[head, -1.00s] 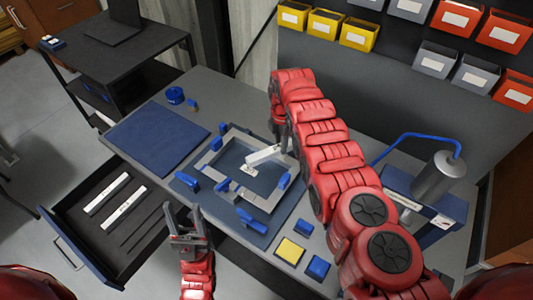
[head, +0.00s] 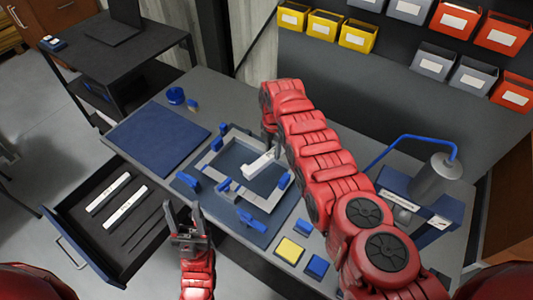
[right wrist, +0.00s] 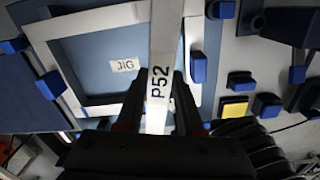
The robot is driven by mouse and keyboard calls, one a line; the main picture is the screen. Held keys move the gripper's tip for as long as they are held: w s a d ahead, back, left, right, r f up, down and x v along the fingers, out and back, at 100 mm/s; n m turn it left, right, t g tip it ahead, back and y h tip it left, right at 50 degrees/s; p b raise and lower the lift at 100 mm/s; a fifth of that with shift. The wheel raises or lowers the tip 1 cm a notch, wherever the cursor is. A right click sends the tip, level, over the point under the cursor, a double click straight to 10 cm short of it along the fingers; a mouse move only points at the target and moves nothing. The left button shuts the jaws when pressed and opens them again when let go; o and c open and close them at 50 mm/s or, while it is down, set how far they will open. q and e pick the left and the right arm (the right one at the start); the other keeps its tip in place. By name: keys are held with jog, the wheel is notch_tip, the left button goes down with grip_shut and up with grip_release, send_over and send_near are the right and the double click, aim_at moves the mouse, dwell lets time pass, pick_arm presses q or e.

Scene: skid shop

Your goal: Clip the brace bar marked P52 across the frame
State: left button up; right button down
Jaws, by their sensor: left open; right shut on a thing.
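The white brace bar marked P52 (right wrist: 159,55) is held in my right gripper (right wrist: 158,103), which is shut on it. In the head view the bar (head: 260,164) is over the opening of the pale square frame (head: 238,202); I cannot tell whether it touches the frame. The frame also shows in the right wrist view (right wrist: 42,52), around a blue plate with a JIG label (right wrist: 125,65). Blue clamps (head: 187,181) stand around the frame. My right arm hides part of the frame's far right side. My left gripper (head: 184,215) is open and empty in front of the bench.
An open drawer (head: 70,222) at the left holds two more white bars (head: 125,207). A blue mat (head: 157,138) lies left of the frame. A yellow block (head: 289,251) and blue blocks (head: 317,266) lie right of it.

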aim_at(253, 169)
jog(key=shift+s+a+f+n+p, duration=0.25)
jog(key=shift+s+a+n, duration=0.1)
jog(key=shift+a+n, duration=0.2)
jog(key=shift+s+a+f+n+p, duration=0.2)
jog(key=shift+s+a+n, duration=0.1)
jog(key=shift+a+n, duration=0.2)
jog(key=shift+a+f, duration=0.1)
jog(key=shift+f, duration=0.05)
jog(key=shift+f+b, duration=2.05)
jog(key=shift+f, duration=0.3)
jog(key=shift+f+b, duration=1.05)
jog(key=shift+b, duration=0.3)
jog(key=shift+c, duration=0.2)
grip_release()
jog(key=shift+s, duration=0.1)
jog(key=shift+r+p, duration=2.95)
jog(key=shift+r, duration=0.6)
